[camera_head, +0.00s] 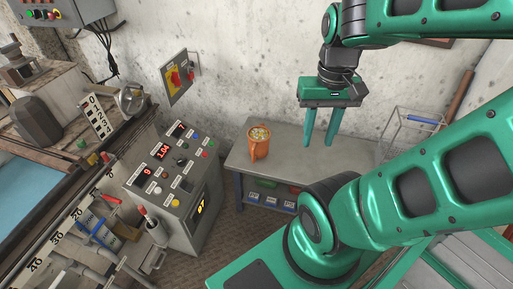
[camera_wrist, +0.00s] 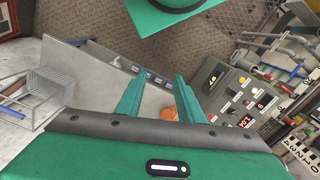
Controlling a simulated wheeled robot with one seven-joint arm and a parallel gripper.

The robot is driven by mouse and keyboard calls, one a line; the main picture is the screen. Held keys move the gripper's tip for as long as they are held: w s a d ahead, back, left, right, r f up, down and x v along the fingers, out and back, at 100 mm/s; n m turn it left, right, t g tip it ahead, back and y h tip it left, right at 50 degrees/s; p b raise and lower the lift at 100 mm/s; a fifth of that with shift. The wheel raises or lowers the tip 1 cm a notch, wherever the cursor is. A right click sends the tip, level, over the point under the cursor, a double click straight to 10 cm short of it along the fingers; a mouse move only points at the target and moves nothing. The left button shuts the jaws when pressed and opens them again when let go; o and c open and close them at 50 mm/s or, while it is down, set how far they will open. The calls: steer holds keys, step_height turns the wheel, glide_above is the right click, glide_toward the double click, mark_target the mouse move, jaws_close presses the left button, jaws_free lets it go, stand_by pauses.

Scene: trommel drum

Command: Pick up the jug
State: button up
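The orange jug (camera_head: 259,140) stands upright on a grey table against the wall in the head view. Its handle faces the front, and small pale pieces fill its top. My gripper (camera_head: 320,143) is open and empty, pointing down to the right of the jug and apart from it. In the wrist view, the jug (camera_wrist: 169,113) shows low between the two green fingers, partly hidden behind my gripper's body. My gripper's fingertips (camera_wrist: 158,82) stand apart with nothing between them.
The grey table (camera_head: 300,166) has clear room right of the jug. A wire rack (camera_head: 412,125) stands at its right end. A control panel (camera_head: 172,175) with buttons stands left of the table. A red and yellow switch (camera_head: 177,78) is on the wall behind.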

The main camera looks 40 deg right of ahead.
steer(key=w+d+f+m+y, duration=0.1)
steer(key=w+d+f+m, duration=0.2)
steer(key=w+f, duration=0.6)
steer(key=m+t+y, duration=0.6)
steer(key=m+t, duration=0.1)
steer(key=m, duration=0.5)
glide_toward(253, 161)
steer(key=s+a+r, duration=0.5)
steer(key=r, duration=0.3)
steer(key=w+d+f+m+t+h, duration=0.1)
steer(key=w+d+f+m+t, duration=0.1)
steer(key=d+f+m+t, duration=0.5)
steer(key=w+a+f, duration=0.1)
steer(key=w+a, duration=0.1)
steer(key=w, duration=0.1)
steer(key=w+a+f+m+g, duration=0.1)
steer(key=w+a, duration=0.1)
steer(key=w, duration=0.1)
steer(key=w+a+f+m, duration=0.1)
steer(key=w+a, duration=0.2)
steer(key=shift+f+g, duration=0.35)
steer(key=shift+g, duration=0.05)
steer(key=shift+c, duration=0.7)
jaws_close()
